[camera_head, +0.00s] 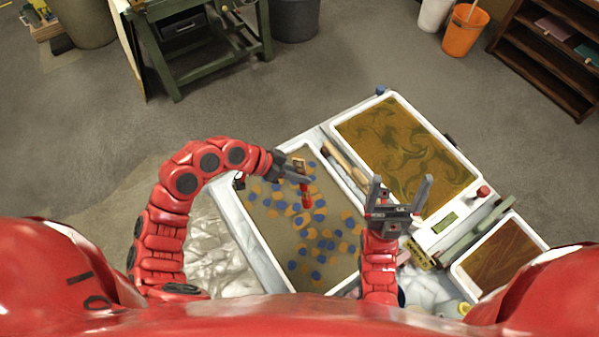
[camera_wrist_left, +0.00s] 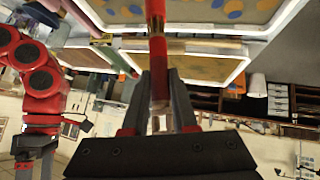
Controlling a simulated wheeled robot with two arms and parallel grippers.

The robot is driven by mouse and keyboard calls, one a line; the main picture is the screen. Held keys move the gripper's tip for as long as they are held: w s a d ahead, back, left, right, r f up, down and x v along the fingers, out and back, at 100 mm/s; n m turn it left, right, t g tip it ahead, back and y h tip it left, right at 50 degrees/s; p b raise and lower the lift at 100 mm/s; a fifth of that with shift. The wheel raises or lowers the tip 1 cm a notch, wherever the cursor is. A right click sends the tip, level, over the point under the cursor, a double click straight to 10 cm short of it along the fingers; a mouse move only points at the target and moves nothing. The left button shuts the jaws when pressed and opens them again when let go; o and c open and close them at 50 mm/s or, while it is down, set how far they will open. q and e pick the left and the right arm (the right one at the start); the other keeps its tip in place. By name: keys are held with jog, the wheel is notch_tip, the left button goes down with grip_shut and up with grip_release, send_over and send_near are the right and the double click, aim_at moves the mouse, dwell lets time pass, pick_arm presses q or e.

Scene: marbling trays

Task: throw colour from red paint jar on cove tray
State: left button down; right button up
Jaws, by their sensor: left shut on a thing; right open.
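My left gripper (camera_head: 295,177) is shut on a slim red and tan tool (camera_head: 305,195), possibly a brush, above a white-rimmed tray. That tray's grey bath (camera_head: 262,222) carries scattered blue and orange spots and no clear red ones. In the left wrist view the tool (camera_wrist_left: 157,50) stands between the fingers, its red shaft running toward a spotted tray at the top. My right gripper (camera_head: 399,192) is open and empty, fingers pointing away, between the spotted tray and a swirled tray. I cannot tell which tray is the cove tray. No red paint jar is clearly identifiable.
The swirled olive-brown tray (camera_head: 372,130) lies behind right, and a smaller brown tray (camera_head: 458,266) at the right. A small red item (camera_head: 483,191) sits at the swirled tray's corner. A wooden tool (camera_head: 345,163) lies between the trays. A green workbench (camera_head: 205,55) stands beyond open floor.

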pick_arm(q)
notch_tip(320, 180, down, 5)
jog(key=b, duration=0.4)
jog(key=shift+r, duration=0.2)
notch_tip(320, 180, up, 4)
jog(key=p, duration=0.3)
jog(key=shift+w+r, duration=0.15)
jog(key=shift+r+p, duration=0.3)
jog(key=shift+r, duration=0.1)
jog(key=shift+s+f, duration=0.2)
jog(key=shift+s, duration=0.05)
jog(key=shift+w, duration=0.1)
jog(key=shift+f, duration=0.1)
